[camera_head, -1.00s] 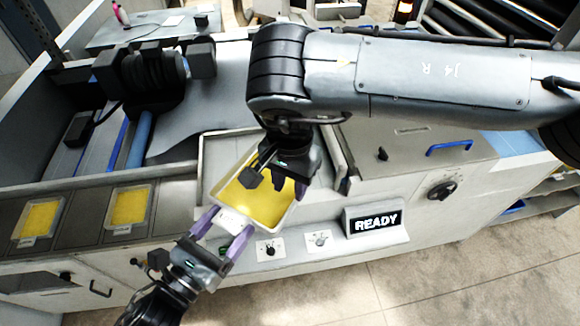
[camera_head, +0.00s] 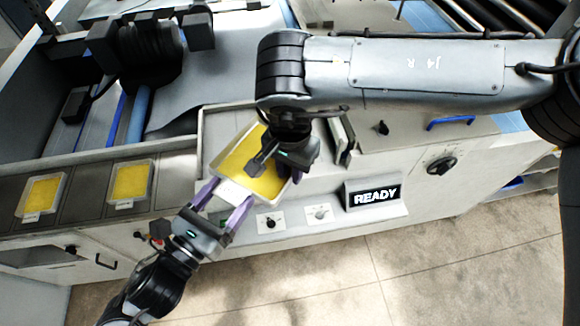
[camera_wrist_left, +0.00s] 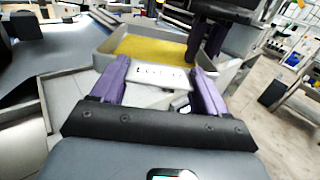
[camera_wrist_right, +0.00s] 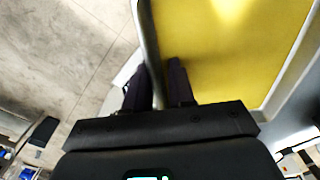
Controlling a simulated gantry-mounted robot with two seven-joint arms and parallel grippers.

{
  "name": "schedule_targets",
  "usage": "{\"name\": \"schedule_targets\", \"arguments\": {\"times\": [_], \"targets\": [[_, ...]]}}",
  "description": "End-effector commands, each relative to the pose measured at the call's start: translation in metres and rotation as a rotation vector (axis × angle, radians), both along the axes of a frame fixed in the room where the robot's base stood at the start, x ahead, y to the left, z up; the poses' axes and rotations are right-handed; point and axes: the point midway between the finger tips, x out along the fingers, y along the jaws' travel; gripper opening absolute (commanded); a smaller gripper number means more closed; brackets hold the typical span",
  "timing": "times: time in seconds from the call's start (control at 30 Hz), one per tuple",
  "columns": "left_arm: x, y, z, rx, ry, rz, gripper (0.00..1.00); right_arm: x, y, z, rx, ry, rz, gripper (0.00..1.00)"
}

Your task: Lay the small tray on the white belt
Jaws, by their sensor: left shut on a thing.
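The small tray (camera_head: 225,167) is pale-rimmed, with a yellow layer inside and a white lettered tab at its near end. My left gripper (camera_head: 230,193) is shut on this tab, with its purple fingers on both sides of it; the tab also shows in the left wrist view (camera_wrist_left: 158,76). My right gripper (camera_head: 290,172) is at the tray's right side. In the right wrist view its fingers (camera_wrist_right: 157,85) stand close on either side of the tray rim; whether they press on it is unclear. I cannot surely pick out the white belt; a pale framed surface (camera_head: 215,122) lies behind the tray.
Two trays with yellow contents sit at the left (camera_head: 42,195) (camera_head: 130,182). A dark roller unit (camera_head: 150,60) stands behind. The READY sign (camera_head: 375,195) and several knobs are on the front panel. My right arm crosses the upper right.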

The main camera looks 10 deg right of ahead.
Motion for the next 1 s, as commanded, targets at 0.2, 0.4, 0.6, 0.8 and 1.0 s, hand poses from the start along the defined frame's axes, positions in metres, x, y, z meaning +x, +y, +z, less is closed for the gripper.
{"name": "schedule_targets", "arguments": {"times": [0.2,0.4,0.6,0.8,1.0], "targets": [[-0.0025,-0.0026,0.0050,-0.010,-0.009,-0.010,0.30,0.0001,0.0016,-0.0004,0.004,0.000,0.003,0.00],[-0.0037,-0.0039,0.0042,-0.008,-0.008,-0.015,0.90,0.0005,0.0033,0.0009,0.007,-0.003,0.006,0.00],[-0.0024,-0.0027,0.0025,-0.005,-0.005,-0.010,1.00,0.0002,0.0028,0.0009,0.007,-0.003,0.006,0.00],[-0.0014,-0.0015,0.0013,-0.002,-0.002,-0.006,1.00,0.0000,0.0022,0.0009,0.005,-0.002,0.005,0.00],[-0.0006,0.0010,-0.0022,-0.003,-0.002,0.006,1.00,0.0000,0.0018,0.0009,0.004,-0.001,0.004,0.00]]}}
